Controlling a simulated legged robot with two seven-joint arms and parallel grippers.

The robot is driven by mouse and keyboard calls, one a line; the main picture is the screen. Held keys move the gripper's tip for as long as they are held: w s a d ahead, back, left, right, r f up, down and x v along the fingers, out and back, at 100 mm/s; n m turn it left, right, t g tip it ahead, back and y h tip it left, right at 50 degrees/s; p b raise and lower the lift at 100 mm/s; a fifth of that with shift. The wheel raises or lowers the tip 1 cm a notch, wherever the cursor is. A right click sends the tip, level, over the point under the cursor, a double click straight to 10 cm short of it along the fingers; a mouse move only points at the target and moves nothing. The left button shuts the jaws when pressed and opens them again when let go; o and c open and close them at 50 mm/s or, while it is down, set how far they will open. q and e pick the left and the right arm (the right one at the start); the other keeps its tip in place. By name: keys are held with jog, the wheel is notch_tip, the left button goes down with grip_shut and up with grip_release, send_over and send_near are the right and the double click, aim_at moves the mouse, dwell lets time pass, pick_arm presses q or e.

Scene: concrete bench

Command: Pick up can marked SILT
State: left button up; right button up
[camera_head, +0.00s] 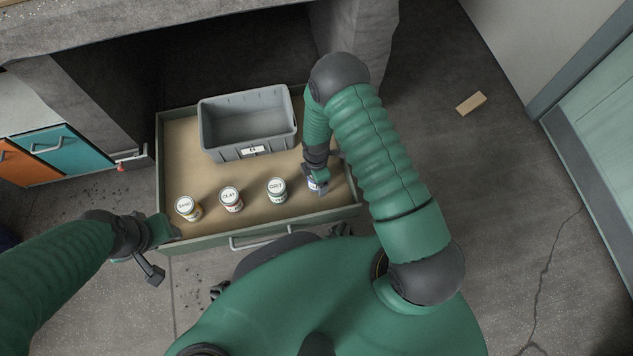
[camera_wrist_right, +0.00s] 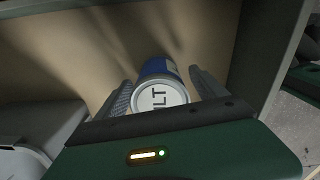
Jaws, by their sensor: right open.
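The can marked SILT has a blue side and a white lid; in the right wrist view (camera_wrist_right: 160,94) the letters "ILT" show. In the head view its blue side (camera_head: 313,186) is mostly hidden by my right gripper (camera_head: 318,184). The can stands in the open drawer, at the right end of a row of cans. My right gripper (camera_wrist_right: 165,92) is open, with one finger on each side of the can's lid. I cannot tell if the fingers touch it. My left gripper (camera_head: 163,250) is at the drawer's front left corner; its jaws are not clear.
Cans marked SAND (camera_head: 188,208), CLAY (camera_head: 231,200) and GRIT (camera_head: 276,190) stand left of the SILT can. A grey bin (camera_head: 250,152) sits behind them. The drawer's wall (camera_head: 265,228) encloses all. A wooden block (camera_head: 471,103) lies on the floor.

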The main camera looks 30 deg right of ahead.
jog(key=shift+r, duration=0.2)
jog(key=shift+c, duration=0.3)
grip_shut()
